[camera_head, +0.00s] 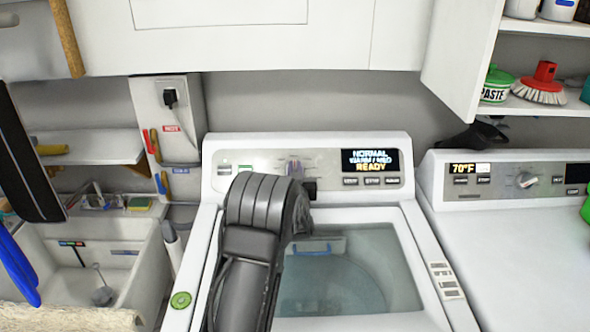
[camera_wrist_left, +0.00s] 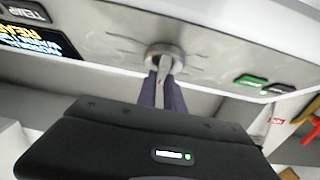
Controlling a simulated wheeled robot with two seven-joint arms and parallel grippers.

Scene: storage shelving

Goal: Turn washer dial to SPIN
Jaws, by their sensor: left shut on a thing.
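The washer (camera_head: 212,150) stands in the middle of the head view, with a control panel along its back. Its display (camera_head: 370,161) reads NORMAL, WARM / MED and READY. The washer dial (camera_wrist_left: 163,50) is a round silver knob with a raised grip, seen in the left wrist view. My left gripper (camera_wrist_left: 164,86) is shut on the dial's grip, one purplish finger on each side. In the head view my left gripper (camera_head: 296,170) reaches the panel left of the display and mostly hides the dial. The labels around the dial are too blurred to read. My right gripper is not in view.
Buttons (camera_head: 371,181) sit under the display. The washer's glass lid (camera_head: 350,270) is shut below my arm. A second machine (camera_head: 510,225) stands at the right, a sink (camera_head: 140,270) at the left. White cabinets (camera_head: 250,40) hang above the panel.

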